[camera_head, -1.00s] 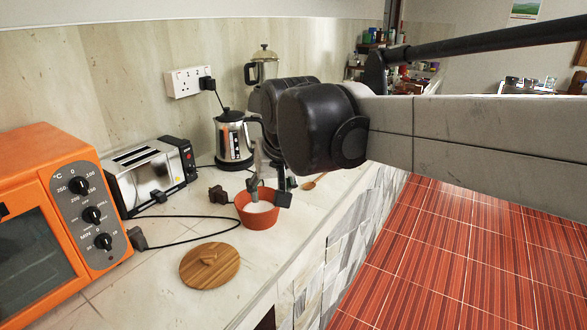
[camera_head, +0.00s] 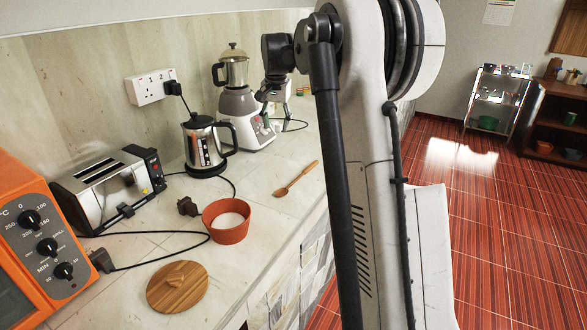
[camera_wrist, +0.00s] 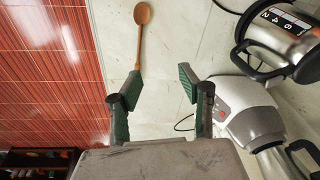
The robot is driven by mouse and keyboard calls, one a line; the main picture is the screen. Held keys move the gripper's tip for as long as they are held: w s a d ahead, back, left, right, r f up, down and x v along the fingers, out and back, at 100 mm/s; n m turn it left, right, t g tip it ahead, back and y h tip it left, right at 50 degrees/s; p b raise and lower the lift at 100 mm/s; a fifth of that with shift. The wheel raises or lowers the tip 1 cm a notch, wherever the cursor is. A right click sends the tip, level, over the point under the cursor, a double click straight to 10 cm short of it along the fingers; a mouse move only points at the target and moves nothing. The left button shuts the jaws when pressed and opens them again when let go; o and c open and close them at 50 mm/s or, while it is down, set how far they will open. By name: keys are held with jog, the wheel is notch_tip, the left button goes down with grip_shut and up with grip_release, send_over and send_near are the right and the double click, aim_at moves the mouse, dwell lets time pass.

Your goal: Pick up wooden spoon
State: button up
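The wooden spoon (camera_head: 297,178) lies flat on the stone counter, with its bowl toward the lower left and its handle toward the upper right. In the wrist view the spoon (camera_wrist: 139,45) has its bowl near the top edge and its handle end pointing down toward my fingers. My gripper (camera_wrist: 160,88) is open and empty, with its green-padded fingers apart. The handle end shows just above the left finger, and no contact is visible. In the head view, the hand end of my arm is by the blender, and its fingers are hard to make out.
An orange bowl (camera_head: 228,228) with white contents and a round wooden lid (camera_head: 177,288) are near the spoon. A kettle (camera_head: 205,148), blender (camera_head: 243,118), toaster (camera_head: 108,186) and orange oven (camera_head: 30,250) stand along the wall. Cables cross the counter. Counter around the spoon is clear.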

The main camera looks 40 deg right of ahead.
jog(key=w+d+f+m+g+p, duration=0.15)
jog(key=w+d+f, duration=0.25)
jog(key=d, duration=0.4)
jog(key=m+p, duration=0.2)
send_over(308, 168)
jog(key=shift+y, duration=0.4)
jog(key=f, duration=1.4)
jog(key=shift+w+a+f, duration=0.2)
jog(key=shift+w+f, duration=0.2)
jog(key=shift+s+d+f, duration=0.1)
jog(key=shift+s+f, duration=0.05)
jog(key=shift+f, duration=1.25)
jog(key=shift+s+d+f, duration=0.1)
jog(key=shift+s+f, duration=0.05)
jog(key=shift+f, duration=1.2)
jog(key=shift+c, duration=0.5)
grip_shut()
